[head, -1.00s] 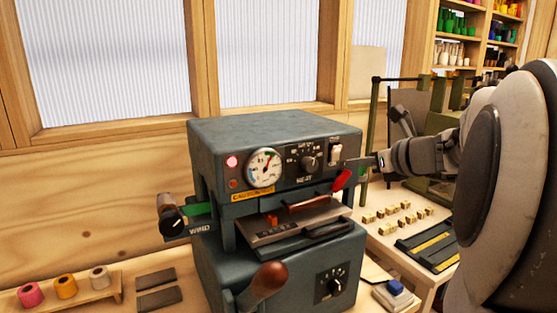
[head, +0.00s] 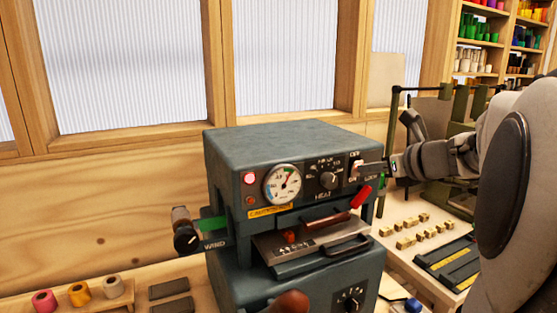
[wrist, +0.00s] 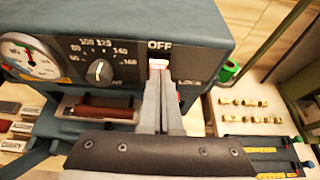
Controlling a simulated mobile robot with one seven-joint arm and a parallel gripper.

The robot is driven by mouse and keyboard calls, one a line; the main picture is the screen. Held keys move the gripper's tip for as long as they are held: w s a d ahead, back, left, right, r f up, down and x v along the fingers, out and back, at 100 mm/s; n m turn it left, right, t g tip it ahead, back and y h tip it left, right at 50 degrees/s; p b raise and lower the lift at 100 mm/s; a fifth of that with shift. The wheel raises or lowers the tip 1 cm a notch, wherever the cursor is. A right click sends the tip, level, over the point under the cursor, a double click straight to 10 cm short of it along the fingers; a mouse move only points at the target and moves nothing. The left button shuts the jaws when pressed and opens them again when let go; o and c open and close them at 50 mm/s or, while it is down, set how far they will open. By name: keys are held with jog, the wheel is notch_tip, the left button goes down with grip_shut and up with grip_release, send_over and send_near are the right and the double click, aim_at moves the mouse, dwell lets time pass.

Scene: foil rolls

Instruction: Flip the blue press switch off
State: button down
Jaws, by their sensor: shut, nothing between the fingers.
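The blue-grey press (head: 290,143) stands on the bench. Its pale rocker switch (head: 356,167) is at the right end of the front panel, and part of it is hidden behind my fingertips. In the wrist view, the switch (wrist: 158,63) shows a whitish, pink-tinted face just under the word OFF. My gripper (head: 365,171) is shut and empty, reaching in from the right. In the wrist view its fingertips (wrist: 159,75) are at the lower part of the switch. I cannot tell whether they touch it. The red lamp (head: 250,179) on the panel is lit.
A dial gauge (head: 283,184) and a heat knob (head: 329,180) sit left of the switch. A red lever (head: 361,196) is just below my gripper. Several small brass blocks (head: 405,242) lie on the table at right. A green frame (head: 460,195) stands behind my arm.

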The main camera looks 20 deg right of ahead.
jog(key=shift+w+r+g+p, duration=0.15)
jog(key=shift+w+g+p, duration=0.15)
jog(key=shift+p, duration=0.5)
jog(key=shift+r, duration=0.1)
jog(key=shift+r+p, duration=0.75)
jog(key=shift+p, duration=0.1)
jog(key=shift+s, duration=0.15)
